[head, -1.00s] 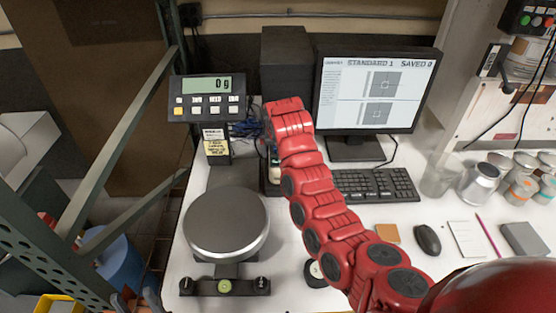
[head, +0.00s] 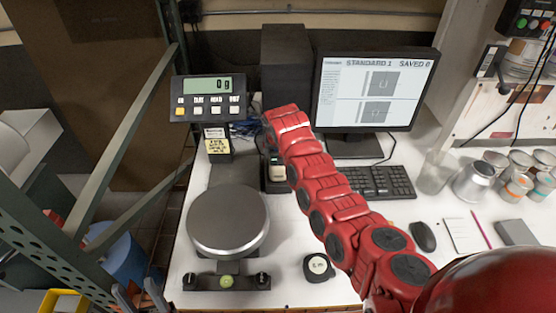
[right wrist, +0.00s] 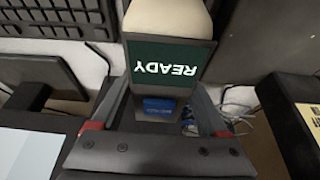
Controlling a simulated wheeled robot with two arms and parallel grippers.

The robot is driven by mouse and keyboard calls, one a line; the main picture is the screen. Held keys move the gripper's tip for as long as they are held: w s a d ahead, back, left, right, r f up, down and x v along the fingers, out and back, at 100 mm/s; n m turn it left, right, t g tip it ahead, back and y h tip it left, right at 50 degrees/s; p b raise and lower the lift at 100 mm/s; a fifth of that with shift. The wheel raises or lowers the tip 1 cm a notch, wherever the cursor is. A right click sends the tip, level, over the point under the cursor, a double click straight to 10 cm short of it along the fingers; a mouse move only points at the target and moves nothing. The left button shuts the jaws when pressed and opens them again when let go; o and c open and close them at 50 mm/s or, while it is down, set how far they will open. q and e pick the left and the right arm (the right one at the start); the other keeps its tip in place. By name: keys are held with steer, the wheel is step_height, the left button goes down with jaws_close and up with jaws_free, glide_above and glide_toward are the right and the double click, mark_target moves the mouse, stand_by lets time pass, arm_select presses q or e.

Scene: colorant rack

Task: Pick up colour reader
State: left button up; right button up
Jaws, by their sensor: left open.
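The colour reader (right wrist: 170,62) has a pale top, a dark screen reading READY and a blue button; it fills the middle of the right wrist view. In the head view the reader (head: 276,171) stands in a dark holder behind the scale, partly hidden by my red right arm. My right gripper (right wrist: 158,112) has its fingers spread on either side of the reader's lower body; contact cannot be made out. Its fingers are hidden in the head view. My left gripper (head: 138,298) is open and empty at the lower left edge, away from the reader.
A scale with a round pan (head: 228,220) and its display (head: 209,98) stand left of the reader. A monitor (head: 372,90), keyboard (head: 380,183), mouse (head: 423,236) and tape measure (head: 318,267) are on the white table. Several cans (head: 478,182) stand at right. A green metal post (head: 125,130) rises at left.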

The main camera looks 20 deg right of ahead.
jaws_close()
steer(key=shift+w+r, duration=0.1)
